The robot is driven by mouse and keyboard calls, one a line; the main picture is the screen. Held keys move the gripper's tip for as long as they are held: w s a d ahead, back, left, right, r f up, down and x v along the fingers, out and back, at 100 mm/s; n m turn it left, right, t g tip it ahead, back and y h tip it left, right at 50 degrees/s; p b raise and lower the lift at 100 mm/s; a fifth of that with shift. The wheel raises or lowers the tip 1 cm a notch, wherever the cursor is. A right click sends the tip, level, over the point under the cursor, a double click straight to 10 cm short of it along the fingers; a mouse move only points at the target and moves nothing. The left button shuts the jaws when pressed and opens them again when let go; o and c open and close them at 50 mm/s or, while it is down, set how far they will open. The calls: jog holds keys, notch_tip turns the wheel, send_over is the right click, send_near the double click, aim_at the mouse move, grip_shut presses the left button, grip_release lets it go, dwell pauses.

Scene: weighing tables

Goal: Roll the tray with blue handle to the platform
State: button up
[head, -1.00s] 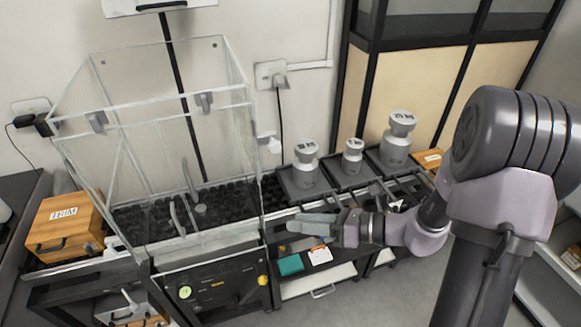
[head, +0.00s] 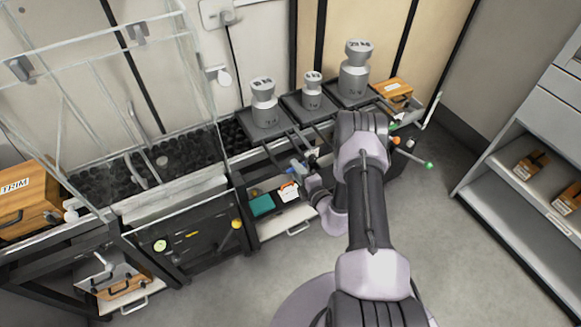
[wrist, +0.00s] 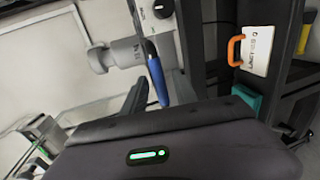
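The blue handle (head: 297,168) sticks out at the front below the left tray (head: 247,122), which bears a grey weight (head: 265,105). In the wrist view the blue handle (wrist: 155,75) is upright near the picture's middle, with a grey weight (wrist: 118,55) behind it. My gripper (head: 312,163) is just right of the handle in the head view. Its dark body fills the bottom of the wrist view, apart from the handle as far as I can see. The dark roller platform (head: 190,150) lies left of the tray, by the clear enclosure.
Two more weights, a small one (head: 312,92) and a large one (head: 355,70), stand on trays to the right. An orange handle (head: 396,141) and a green-tipped one (head: 429,165) show near my arm. A teal box (head: 262,205) lies below. The floor right is clear.

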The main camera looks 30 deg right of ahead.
jog(key=b+x, duration=0.1)
jog(key=x, duration=0.3)
jog(key=shift+w, duration=0.25)
jog(key=shift+c, duration=0.2)
grip_shut()
dwell(1.0)
